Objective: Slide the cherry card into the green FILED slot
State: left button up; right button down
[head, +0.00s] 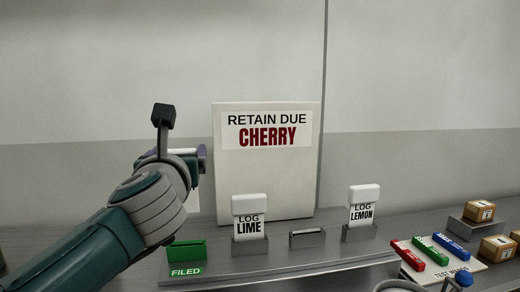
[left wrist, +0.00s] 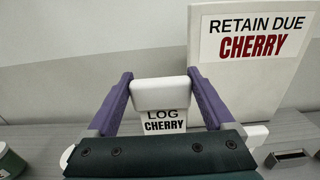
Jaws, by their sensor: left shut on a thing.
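My left gripper (left wrist: 165,95) is shut on the cherry card (left wrist: 164,122). In the left wrist view the card's white top is between the two purple fingers, and its label reads LOG CHERRY. In the head view my left arm hides most of the card; a white part (head: 193,200) shows beside the wrist. The green FILED slot (head: 187,251) is at the lower left of the head view, below the gripper (head: 180,155), and the card is above it, apart from it. My right gripper is not clearly in view.
A LIME card (head: 249,216) and a LEMON card (head: 363,206) stand in grey holders, with an empty grey holder (head: 307,237) between them. A RETAIN DUE CHERRY board (head: 265,180) stands behind. Red, green and blue blocks (head: 430,250) and small boxes (head: 495,248) are at the right.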

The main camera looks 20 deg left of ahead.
pick_arm(q)
jog(key=shift+f+b, duration=2.4)
jog(key=shift+f, duration=0.4)
jog(key=shift+f, duration=0.2)
jog(key=shift+f+b, duration=0.3)
jog(key=shift+b, duration=0.05)
jog(key=shift+f+b, duration=1.45)
jog(key=shift+f, duration=0.15)
jog(key=o, duration=1.1)
